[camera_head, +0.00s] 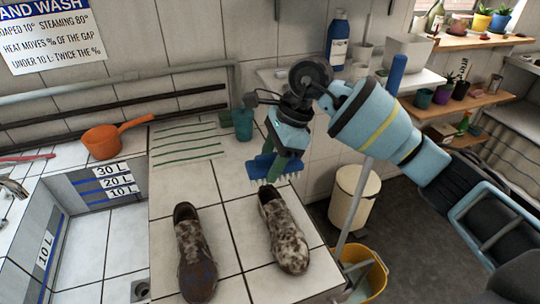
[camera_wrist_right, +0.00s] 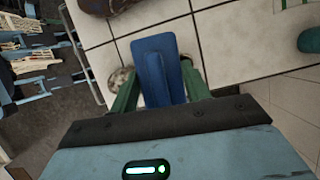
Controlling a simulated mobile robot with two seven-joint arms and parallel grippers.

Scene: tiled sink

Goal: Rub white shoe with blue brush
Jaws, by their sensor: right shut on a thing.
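The white shoe (camera_head: 286,238), blotched with brown dirt, stands on the tiled counter with its toe toward the front. A brown shoe (camera_head: 193,255) stands to its left. My right gripper (camera_head: 287,150) is shut on the handle of the blue brush (camera_head: 266,168), which hangs bristles down just behind the white shoe's heel. I cannot tell whether the bristles touch it. In the right wrist view the blue brush (camera_wrist_right: 150,52) sits between the green fingers (camera_wrist_right: 160,90) and mostly hides the white shoe (camera_wrist_right: 119,80). My left gripper is not in view.
An orange saucepan (camera_head: 102,141) and a teal cup (camera_head: 243,124) stand at the back of the counter. A striped cloth (camera_head: 186,143) lies behind the shoes. The sink basin (camera_head: 105,235) is at left. A yellow bucket (camera_head: 362,270) stands at right, below the counter.

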